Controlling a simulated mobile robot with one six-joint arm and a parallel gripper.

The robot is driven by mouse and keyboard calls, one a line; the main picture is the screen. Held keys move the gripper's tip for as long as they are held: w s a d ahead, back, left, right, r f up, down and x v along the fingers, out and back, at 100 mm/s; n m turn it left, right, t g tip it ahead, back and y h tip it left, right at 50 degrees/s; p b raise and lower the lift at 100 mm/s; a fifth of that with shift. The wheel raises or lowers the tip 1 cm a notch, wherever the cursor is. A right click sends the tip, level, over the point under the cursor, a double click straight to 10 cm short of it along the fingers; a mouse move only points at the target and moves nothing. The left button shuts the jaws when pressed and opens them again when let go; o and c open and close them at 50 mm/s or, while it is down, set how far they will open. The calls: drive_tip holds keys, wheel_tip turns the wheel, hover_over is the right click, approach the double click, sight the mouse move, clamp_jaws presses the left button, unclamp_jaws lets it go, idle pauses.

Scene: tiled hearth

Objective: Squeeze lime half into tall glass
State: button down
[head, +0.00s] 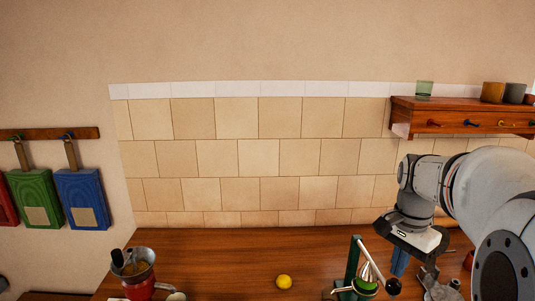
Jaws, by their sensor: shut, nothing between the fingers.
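A green-framed lever press (353,265) stands at the counter's front edge, right of the middle, cut off by the frame's bottom. Its metal cone (370,270) is above a bright green round piece (366,287); I cannot tell whether that is the lime half or part of the press. The lever slopes down right to a black knob (393,287). My gripper (400,266) points down with its blue fingers together and empty, just above the knob; contact is unclear. A greenish glass (425,88) stands on the wall shelf; I cannot tell whether it is the tall glass.
A yellow lemon (284,282) lies on the wooden counter (220,250), left of the press. A red juicer or grinder (138,275) stands at far left. A metal object (438,285) is right of the press. Open counter lies between lemon and grinder.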

drive_tip(key=shift+f, duration=0.25)
drive_tip(key=shift+f+b, duration=0.5)
drive_tip(key=shift+b, duration=0.1)
drive_tip(key=shift+f, duration=0.1)
drive_tip(key=shift+s+a+f, duration=0.1)
drive_tip(key=shift+s+f, duration=0.1)
drive_tip(key=shift+f, duration=0.25)
idle(0.5)
drive_tip(key=shift+r, duration=0.1)
drive_tip(key=shift+w+r+p, duration=0.2)
drive_tip(key=shift+r+p, duration=0.5)
drive_tip(key=shift+r, duration=0.25)
wheel_tip(320, 180, up, 6)
drive_tip(key=p, duration=0.4)
drive_tip(key=shift+r+p, duration=0.2)
drive_tip(key=shift+p, duration=0.1)
